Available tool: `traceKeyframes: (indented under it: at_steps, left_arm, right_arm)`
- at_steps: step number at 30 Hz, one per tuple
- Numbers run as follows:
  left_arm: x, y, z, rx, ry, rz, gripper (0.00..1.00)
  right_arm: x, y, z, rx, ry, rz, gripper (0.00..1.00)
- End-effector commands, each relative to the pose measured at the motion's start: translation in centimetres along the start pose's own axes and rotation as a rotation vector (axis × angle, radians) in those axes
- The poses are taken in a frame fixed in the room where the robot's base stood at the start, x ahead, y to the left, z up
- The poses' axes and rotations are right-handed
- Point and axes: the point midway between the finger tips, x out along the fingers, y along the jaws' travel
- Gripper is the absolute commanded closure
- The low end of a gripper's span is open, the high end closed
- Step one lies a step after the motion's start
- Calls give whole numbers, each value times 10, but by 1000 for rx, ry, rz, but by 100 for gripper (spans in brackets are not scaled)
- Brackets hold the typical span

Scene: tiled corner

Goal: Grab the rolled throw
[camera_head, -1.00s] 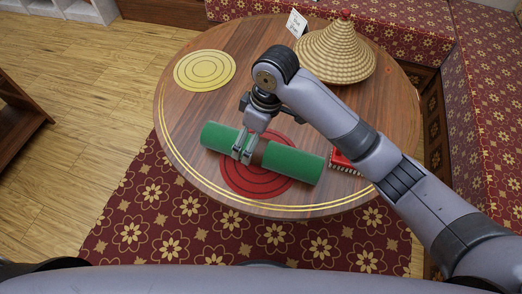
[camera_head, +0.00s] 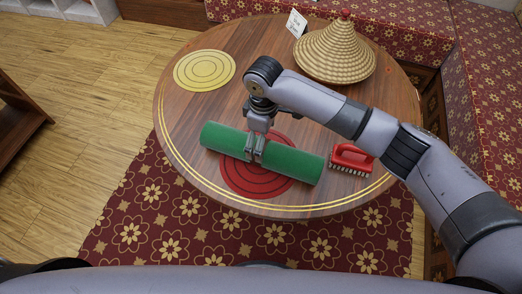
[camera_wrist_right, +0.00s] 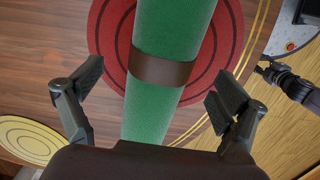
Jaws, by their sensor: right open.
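The rolled throw is a green cylinder (camera_head: 292,163) lying on a red round mat (camera_head: 243,182) on the round wooden table. In the right wrist view the green roll (camera_wrist_right: 173,30) has a brown band (camera_wrist_right: 161,69) around it. My right gripper (camera_head: 255,153) is over the middle of the roll, covering the band in the head view. In the right wrist view my right gripper's fingers (camera_wrist_right: 157,95) are spread wide, one on each side of the roll, with gaps between. My left gripper is not seen in the head view.
A red brush (camera_head: 351,158) lies just right of the roll. A woven conical cover (camera_head: 335,52) and a small white card (camera_head: 296,23) stand at the back. A yellow round mat (camera_head: 205,70) lies at the left. Patterned benches border the table's back and right.

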Motion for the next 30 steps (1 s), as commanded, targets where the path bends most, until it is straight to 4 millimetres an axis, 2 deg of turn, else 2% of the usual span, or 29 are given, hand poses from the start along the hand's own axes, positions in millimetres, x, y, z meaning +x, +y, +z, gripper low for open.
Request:
traceKeyframes:
  at_steps: [5,15,24,30]
  left_arm:
    - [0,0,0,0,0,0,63]
    - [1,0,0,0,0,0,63]
    - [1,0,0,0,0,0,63]
    - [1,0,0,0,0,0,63]
  right_arm:
    - [11,0,0,-1,0,1,8]
    - [56,-4,-4,-1,-1,0,8]
    - [60,-3,-4,-1,0,1,8]
    - [60,-3,-4,-1,0,1,21]
